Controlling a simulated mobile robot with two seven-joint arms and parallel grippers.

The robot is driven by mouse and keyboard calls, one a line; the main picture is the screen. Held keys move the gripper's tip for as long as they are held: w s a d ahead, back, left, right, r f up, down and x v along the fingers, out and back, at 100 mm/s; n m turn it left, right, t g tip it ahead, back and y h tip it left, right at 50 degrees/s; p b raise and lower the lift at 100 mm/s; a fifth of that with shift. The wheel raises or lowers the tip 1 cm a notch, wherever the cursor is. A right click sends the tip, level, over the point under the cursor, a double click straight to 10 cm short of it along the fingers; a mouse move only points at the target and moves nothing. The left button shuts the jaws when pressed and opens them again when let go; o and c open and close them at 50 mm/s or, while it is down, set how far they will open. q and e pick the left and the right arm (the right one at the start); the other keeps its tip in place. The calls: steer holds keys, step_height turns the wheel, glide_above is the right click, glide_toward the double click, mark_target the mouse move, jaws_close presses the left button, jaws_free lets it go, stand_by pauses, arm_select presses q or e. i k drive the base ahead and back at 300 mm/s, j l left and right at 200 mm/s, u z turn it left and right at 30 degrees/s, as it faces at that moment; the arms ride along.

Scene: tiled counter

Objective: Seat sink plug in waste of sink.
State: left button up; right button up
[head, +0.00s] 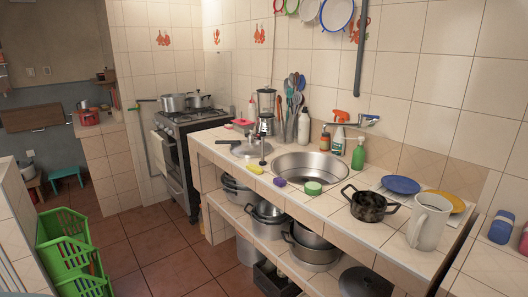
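I cannot identify a sink plug with certainty. A small dark upright item (262,152) stands on the counter left of the sink, but I cannot tell what it is. Neither of my grippers is in the head view.
A green sponge (313,188) and a purple sponge (279,182) lie at the sink's front edge. Bottles, including a green one (358,155), stand behind. Green crates (68,250) stand left.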

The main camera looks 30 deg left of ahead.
mark_target(299, 167)
steer(key=i+j+z, duration=0.1)
steer(key=i+j, duration=1.3)
steer(key=j, duration=0.15)
